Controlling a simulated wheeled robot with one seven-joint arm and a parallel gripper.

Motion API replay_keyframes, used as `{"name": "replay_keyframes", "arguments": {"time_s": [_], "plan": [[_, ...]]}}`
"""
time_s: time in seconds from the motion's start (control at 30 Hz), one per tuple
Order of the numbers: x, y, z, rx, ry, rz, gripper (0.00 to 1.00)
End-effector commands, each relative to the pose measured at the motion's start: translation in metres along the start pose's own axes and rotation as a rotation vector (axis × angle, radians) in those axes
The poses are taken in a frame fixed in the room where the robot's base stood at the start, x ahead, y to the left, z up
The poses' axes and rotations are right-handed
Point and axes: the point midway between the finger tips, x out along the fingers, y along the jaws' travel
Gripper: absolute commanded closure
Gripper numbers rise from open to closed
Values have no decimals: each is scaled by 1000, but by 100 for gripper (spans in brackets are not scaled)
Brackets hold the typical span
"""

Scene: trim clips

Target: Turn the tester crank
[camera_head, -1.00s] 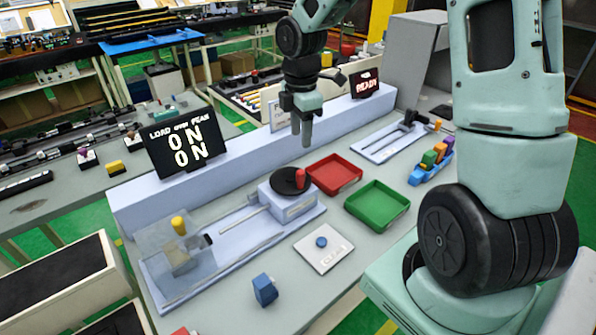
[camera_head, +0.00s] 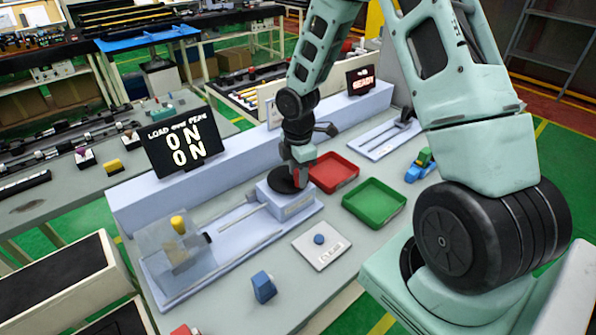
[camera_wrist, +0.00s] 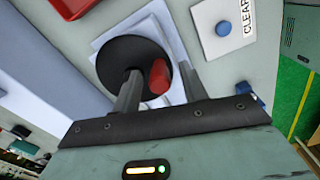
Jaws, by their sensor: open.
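The tester (camera_head: 230,238) is a pale blue rail fixture on the bench. Its black round crank disc (camera_head: 281,181) sits on a block at the right end and also shows in the wrist view (camera_wrist: 117,53). The red crank knob (camera_wrist: 159,76) stands on the disc. My gripper (camera_head: 298,180) is over the disc, fingers pointing down. A yellow piece (camera_head: 178,224) sits under a clear cover at the tester's left end.
A red tray (camera_head: 333,172) and green tray (camera_head: 374,203) stand to the right. A blue button (camera_head: 319,239) on a CLEAR plate and a blue block (camera_head: 263,287) are in front.

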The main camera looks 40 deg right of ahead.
Motion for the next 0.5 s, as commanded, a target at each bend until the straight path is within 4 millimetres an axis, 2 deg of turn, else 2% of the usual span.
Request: {"name": "replay_keyframes", "arguments": {"time_s": [0.07, 0.23, 0.5], "plan": [[0, 0, 0, 0, 0, 0, 57], [0, 0, 0, 0, 0, 0, 100], [0, 0, -1, 13, 0, 0, 100]]}}
